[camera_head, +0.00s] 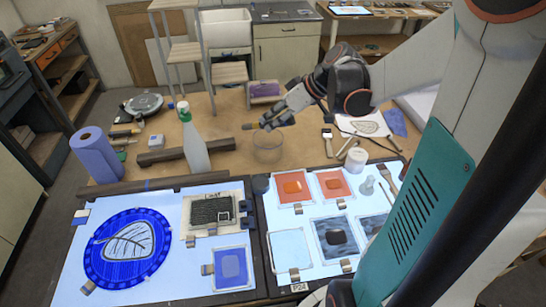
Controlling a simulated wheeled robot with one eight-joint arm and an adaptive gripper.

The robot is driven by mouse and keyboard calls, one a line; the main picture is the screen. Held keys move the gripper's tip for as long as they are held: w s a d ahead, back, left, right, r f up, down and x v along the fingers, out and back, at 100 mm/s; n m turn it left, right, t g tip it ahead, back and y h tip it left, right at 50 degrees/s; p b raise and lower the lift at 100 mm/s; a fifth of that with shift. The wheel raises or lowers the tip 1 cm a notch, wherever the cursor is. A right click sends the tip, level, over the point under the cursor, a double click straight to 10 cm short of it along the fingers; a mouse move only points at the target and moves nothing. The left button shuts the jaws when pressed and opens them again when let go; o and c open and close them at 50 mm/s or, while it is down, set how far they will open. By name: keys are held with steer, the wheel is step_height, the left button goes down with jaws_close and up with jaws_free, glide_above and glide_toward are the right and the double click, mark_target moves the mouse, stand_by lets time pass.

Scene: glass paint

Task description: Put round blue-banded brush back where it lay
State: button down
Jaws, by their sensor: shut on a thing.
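My gripper (268,122) is above the middle of the brown table, shut on a thin brush. A short brownish end of the brush (250,126) sticks out to the left of the fingers. The rest of it is hidden by the fingers, and its blue band cannot be made out.
A spray bottle (194,143), dark wooden bars (172,155) and a blue paper roll (97,154) stand to the left. Another brush (327,141) and a leaf drawing (364,123) lie to the right. Light panels with glass pieces (175,255) fill the front.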

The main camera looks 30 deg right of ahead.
steer(key=shift+w+f+n+t+y+b, duration=0.2)
steer(key=shift+n+t+y+b, duration=0.2)
steer(key=shift+t+b, duration=0.15)
steer(key=shift+s+f+n+t+y+b, duration=0.2)
steer(key=shift+n+t+y+b, duration=0.15)
steer(key=shift+t+b, duration=0.55)
steer(key=n+b, duration=0.1)
steer(key=b, duration=0.1)
steer(key=shift+w+d+t+y+b, duration=0.1)
steer(key=shift+t+y+b, duration=0.25)
steer(key=shift+n+t+b, duration=0.25)
steer(key=shift+t+b, duration=0.05)
steer(key=shift+b, duration=0.05)
steer(key=shift+r+y, duration=0.35)
steer(key=shift+y, duration=0.05)
